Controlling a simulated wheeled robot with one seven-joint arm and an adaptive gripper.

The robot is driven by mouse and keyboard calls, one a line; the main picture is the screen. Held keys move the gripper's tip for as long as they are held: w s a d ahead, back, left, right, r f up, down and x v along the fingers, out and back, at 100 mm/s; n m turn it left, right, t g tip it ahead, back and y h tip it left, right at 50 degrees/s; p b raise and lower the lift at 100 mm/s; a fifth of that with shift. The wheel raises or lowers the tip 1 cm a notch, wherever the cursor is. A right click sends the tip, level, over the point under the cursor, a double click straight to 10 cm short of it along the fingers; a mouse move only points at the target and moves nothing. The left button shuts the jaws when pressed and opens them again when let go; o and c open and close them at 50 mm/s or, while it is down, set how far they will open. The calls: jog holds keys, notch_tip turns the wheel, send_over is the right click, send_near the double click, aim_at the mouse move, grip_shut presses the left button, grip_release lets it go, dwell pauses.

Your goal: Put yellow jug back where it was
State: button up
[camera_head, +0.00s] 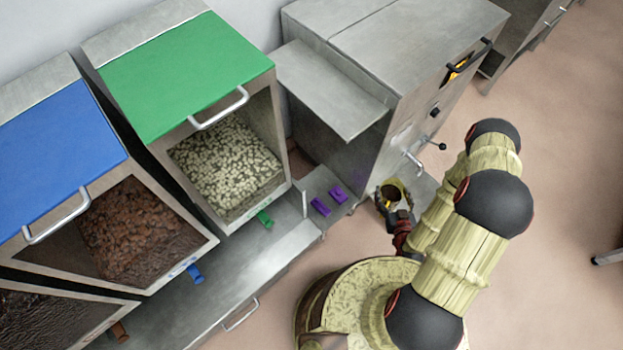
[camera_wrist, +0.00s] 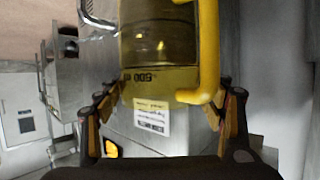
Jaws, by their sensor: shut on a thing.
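The yellow jug (camera_head: 390,193) is in front of the grey metal machine, beside the machine's lower edge, in the head view. It is a clear yellowish cup with a dark inside. In the wrist view, the jug (camera_wrist: 158,50) fills the top middle, with a "500 ml" mark and a thick yellow handle on the right. My gripper (camera_head: 402,218) is shut on the jug; its fingers (camera_wrist: 166,108) are on both sides of it in the wrist view. Whether the jug touches any surface below cannot be told.
The machine (camera_head: 368,45) has levers and a tap (camera_head: 414,160) close to the jug. A low metal ledge (camera_head: 345,208) with two purple pieces (camera_head: 320,207) lies left of it. Bins with green (camera_head: 180,75) and blue (camera_head: 50,160) lids stand left.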

jog(key=w+a+r, duration=0.3)
jog(key=a+r, duration=0.2)
jog(key=r, duration=0.3)
jog(key=w+a+r, duration=0.4)
jog(key=a+r, duration=0.1)
jog(key=r, duration=0.3)
jog(key=shift+a, duration=0.4)
